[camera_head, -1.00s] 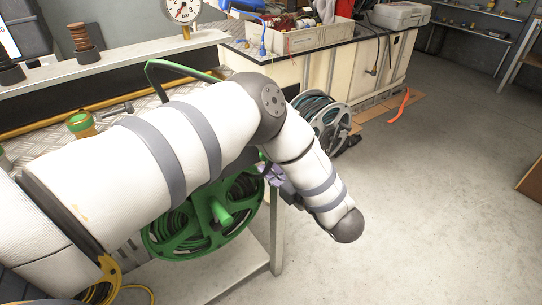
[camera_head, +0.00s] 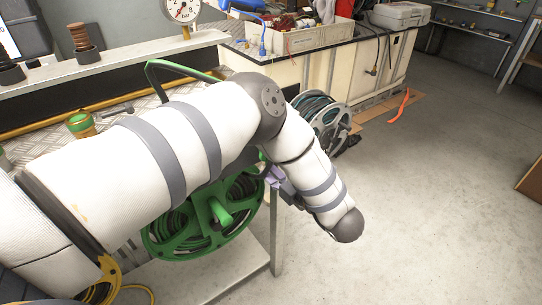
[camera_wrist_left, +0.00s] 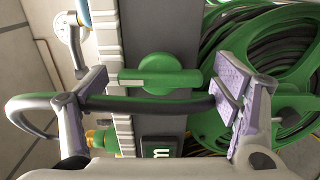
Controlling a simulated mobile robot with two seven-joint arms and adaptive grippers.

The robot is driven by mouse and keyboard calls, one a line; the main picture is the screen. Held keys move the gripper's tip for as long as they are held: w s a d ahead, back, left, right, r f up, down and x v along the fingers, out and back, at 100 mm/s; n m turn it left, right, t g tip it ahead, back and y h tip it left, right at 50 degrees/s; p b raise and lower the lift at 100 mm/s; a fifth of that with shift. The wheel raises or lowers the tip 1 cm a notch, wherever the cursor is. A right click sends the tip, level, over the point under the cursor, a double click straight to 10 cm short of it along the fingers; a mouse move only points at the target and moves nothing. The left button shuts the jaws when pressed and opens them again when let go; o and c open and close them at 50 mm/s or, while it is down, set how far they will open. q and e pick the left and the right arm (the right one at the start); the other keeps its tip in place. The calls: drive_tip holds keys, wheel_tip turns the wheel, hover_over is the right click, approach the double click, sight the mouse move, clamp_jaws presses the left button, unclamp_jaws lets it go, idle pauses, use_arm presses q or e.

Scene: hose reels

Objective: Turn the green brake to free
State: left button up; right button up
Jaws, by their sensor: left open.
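The green brake (camera_wrist_left: 168,75) is a round knob with a flat bar handle pointing left, on a grey post in the left wrist view. My left gripper (camera_wrist_left: 155,92) is open, with one purple-padded finger on each side of the brake and a gap to its knob. In the head view my left arm covers the brake, and only a small purple part of the left gripper (camera_head: 276,178) shows beside the green hose reel (camera_head: 218,208). My right gripper is out of view.
The green reel's rim (camera_wrist_left: 210,128) is close to the right finger. A pressure gauge (camera_head: 182,10) and a green-topped brass fitting (camera_head: 80,123) are at the left.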

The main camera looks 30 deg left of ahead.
use_arm(q)
drive_tip(key=v, duration=1.2)
